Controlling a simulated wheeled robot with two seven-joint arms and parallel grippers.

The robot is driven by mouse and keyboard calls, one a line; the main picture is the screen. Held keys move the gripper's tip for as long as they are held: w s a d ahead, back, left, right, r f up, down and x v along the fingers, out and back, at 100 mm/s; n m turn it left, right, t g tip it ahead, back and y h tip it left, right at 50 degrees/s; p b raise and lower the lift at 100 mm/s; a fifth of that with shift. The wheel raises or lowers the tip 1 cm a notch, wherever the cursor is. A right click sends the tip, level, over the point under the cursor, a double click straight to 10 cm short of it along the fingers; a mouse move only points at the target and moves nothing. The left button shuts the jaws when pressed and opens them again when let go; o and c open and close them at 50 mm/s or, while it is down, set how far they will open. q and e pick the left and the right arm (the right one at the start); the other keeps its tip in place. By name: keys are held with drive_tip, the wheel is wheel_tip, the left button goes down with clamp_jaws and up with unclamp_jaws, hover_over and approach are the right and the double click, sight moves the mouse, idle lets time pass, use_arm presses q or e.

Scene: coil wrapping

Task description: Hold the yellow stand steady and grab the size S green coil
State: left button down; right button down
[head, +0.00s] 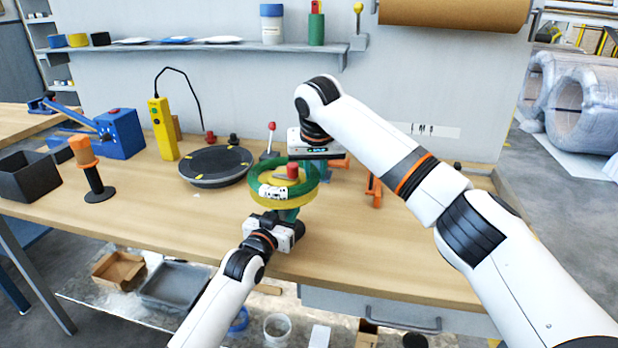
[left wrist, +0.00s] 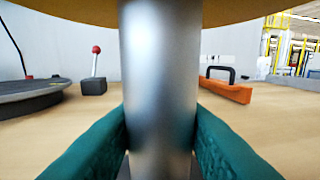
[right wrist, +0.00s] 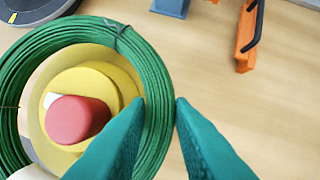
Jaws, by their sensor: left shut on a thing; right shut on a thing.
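The green coil (head: 256,189) lies flat on the yellow stand (head: 262,203), around its yellow hub and red cap (head: 292,170). In the right wrist view the coil (right wrist: 25,75) circles the hub (right wrist: 120,82) and red cap (right wrist: 78,119). My left gripper (left wrist: 160,125) is shut on the stand's grey metal post, below the yellow plate (left wrist: 60,9). The stand is upright. In the head view the left fingers are mostly hidden under the plate.
A dark round turntable (head: 215,165) stands left of the stand. A red-knobbed lever (head: 270,135) is behind it. A yellow control box (head: 162,130) and blue machine (head: 122,133) stand further left. The table front is clear.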

wheel_tip(320, 180, up, 8)
drive_tip(key=shift+r, duration=0.1)
use_arm(q)
drive_tip(key=c, duration=0.9)
unclamp_jaws()
drive_tip(key=shift+c, duration=0.2)
drive_tip(key=shift+s+a, duration=0.1)
drive_tip(key=shift+s, duration=0.05)
